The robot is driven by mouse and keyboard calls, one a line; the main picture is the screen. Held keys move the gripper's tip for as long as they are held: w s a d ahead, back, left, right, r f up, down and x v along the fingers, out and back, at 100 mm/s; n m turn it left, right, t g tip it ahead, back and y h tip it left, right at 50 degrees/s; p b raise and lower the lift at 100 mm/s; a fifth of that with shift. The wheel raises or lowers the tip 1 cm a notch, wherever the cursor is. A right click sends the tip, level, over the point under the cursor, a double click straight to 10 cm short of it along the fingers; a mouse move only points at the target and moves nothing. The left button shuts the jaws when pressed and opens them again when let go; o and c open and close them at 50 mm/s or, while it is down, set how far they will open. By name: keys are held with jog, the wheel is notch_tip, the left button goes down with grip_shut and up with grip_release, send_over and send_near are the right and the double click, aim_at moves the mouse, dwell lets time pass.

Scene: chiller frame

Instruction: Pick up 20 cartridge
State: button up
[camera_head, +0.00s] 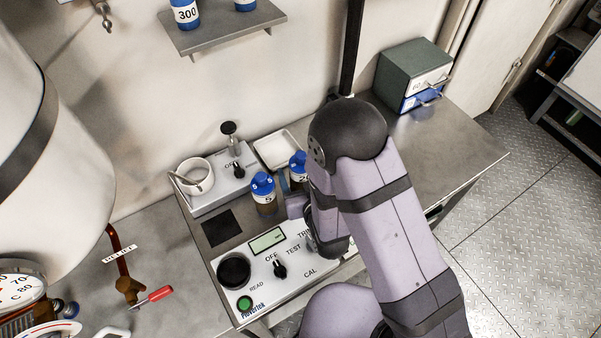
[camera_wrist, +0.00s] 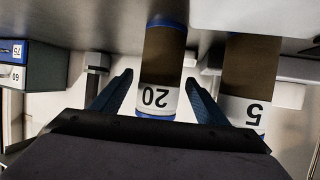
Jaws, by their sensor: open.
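The 20 cartridge (camera_wrist: 162,60) is a brown cylinder with a white label and blue ends. In the wrist view it stands between the two blue fingers of my open gripper (camera_wrist: 158,84), with gaps visible on both sides. In the head view a blue-capped cartridge (camera_head: 297,158), probably the same one, is partly hidden by my arm. The 5 cartridge (camera_head: 264,189) stands left of it; it also shows in the wrist view (camera_wrist: 250,85), just right of the right finger. My gripper is mostly hidden behind my arm in the head view.
A control panel (camera_head: 300,262) with a knob lies in front of the cartridges. A burner-like unit with a white mug (camera_head: 194,173) and a white tray (camera_head: 277,149) stand behind. Drawer boxes (camera_head: 413,72) stand at the back right. The right bench top (camera_head: 460,140) is clear.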

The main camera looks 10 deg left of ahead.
jog(key=shift+p+x, duration=0.65)
jog(key=shift+x, duration=1.4)
jog(key=shift+r, duration=0.15)
jog(key=shift+w, duration=0.1)
jog(key=c, duration=1.2)
